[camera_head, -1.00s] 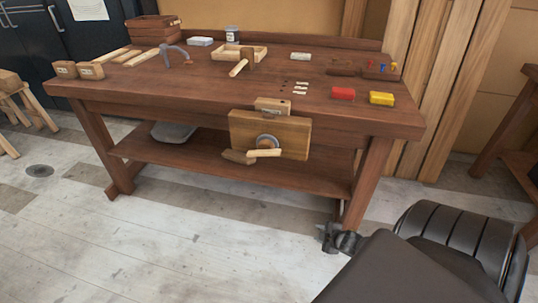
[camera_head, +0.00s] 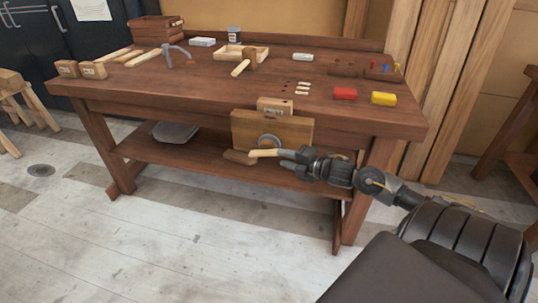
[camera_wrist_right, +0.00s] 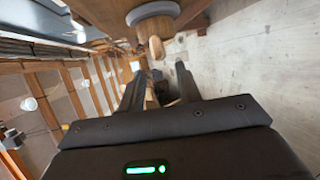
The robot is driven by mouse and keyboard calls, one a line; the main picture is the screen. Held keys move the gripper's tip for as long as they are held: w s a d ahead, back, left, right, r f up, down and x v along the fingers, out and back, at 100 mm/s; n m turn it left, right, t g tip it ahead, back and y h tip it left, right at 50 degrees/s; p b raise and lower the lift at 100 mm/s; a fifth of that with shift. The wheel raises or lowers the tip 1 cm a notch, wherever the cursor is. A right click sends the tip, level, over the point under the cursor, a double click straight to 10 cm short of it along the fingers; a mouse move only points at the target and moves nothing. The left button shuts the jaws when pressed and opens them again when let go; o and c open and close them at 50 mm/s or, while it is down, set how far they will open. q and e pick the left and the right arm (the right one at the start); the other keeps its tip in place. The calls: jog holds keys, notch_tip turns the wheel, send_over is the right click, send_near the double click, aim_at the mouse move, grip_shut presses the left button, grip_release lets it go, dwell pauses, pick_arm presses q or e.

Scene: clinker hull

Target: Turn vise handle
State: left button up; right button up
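The vise is a wooden jaw block (camera_head: 298,128) on the front of the workbench, with a grey round hub (camera_head: 269,140) and a light wooden handle (camera_head: 262,153). My right gripper (camera_head: 284,154) is at the right end of the handle in the head view. In the right wrist view my gripper (camera_wrist_right: 158,75) has its two dark fingers apart. The wooden handle (camera_wrist_right: 156,48) shows end-on just ahead of the gap between the fingertips, below the round hub (camera_wrist_right: 152,12). I cannot tell whether a finger touches it. My left gripper is out of view.
A lower shelf (camera_head: 220,166) runs under the vise. The floor (camera_head: 190,240) in front is clear.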

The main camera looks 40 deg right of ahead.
aim_at(273, 155)
jog(key=x, duration=0.7)
jog(key=shift+w+f, duration=0.15)
jog(key=shift+w, duration=0.2)
grip_shut()
